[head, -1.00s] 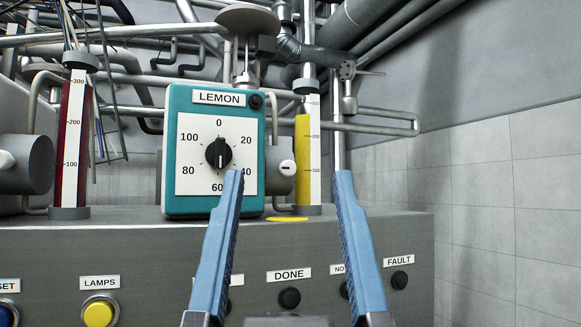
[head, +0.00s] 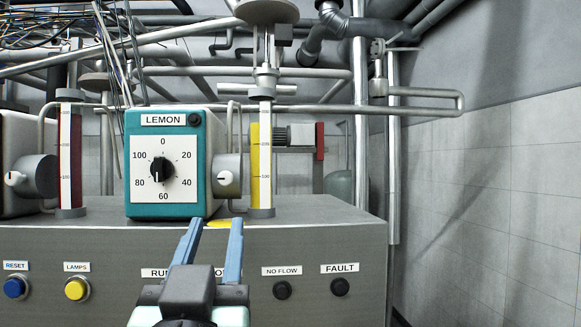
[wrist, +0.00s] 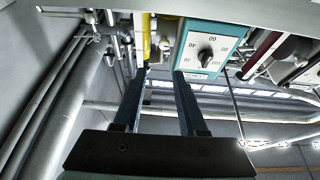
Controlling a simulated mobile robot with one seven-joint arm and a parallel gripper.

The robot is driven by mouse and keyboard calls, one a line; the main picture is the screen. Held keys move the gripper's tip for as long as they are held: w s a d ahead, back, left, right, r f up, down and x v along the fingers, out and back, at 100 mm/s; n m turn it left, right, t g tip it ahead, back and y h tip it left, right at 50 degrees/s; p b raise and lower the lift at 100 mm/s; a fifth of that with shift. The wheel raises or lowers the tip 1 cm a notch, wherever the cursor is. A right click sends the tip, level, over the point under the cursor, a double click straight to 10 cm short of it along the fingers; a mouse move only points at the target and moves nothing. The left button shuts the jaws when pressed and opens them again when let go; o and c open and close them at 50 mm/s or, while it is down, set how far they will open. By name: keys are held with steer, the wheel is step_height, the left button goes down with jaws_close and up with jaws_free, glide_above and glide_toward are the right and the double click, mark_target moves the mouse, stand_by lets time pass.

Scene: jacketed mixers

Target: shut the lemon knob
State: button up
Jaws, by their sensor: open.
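The teal box labelled LEMON (head: 206,150) stands on the grey console. Its white dial runs from 0 to 100 and carries a black knob (head: 162,168), whose white mark appears to point up near 0. The knob also shows in the wrist view (wrist: 206,58), turned upside down. Just right of the box is a grey cylinder (head: 237,172) with a small white knob (head: 225,178) on its end. My gripper (head: 216,222) is open and empty, below and right of the dial, touching neither knob as far as I can tell.
The console (head: 330,245) has labelled buttons on its front, some hidden behind my gripper. A yellow-filled sight tube (head: 254,170) stands right of the box, a dark red one (head: 70,160) left. Pipes run behind and above. The right side is open to a tiled wall.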

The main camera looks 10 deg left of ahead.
mark_target(225, 179)
steer(key=p+x, duration=0.2)
steer(key=x, duration=0.2)
steer(key=p+x, duration=0.2)
steer(key=x, duration=0.2)
steer(key=p+x, duration=0.2)
steer(key=x, duration=0.2)
steer(key=shift+s+a+f, duration=0.1)
steer(key=shift+a+f, duration=0.1)
steer(key=shift+a, duration=0.15)
steer(key=shift+w+a+r+p, duration=0.2)
steer(key=shift+w+p, duration=0.15)
steer(key=shift+w, duration=0.3)
steer(key=shift+f, duration=0.1)
jaws_close()
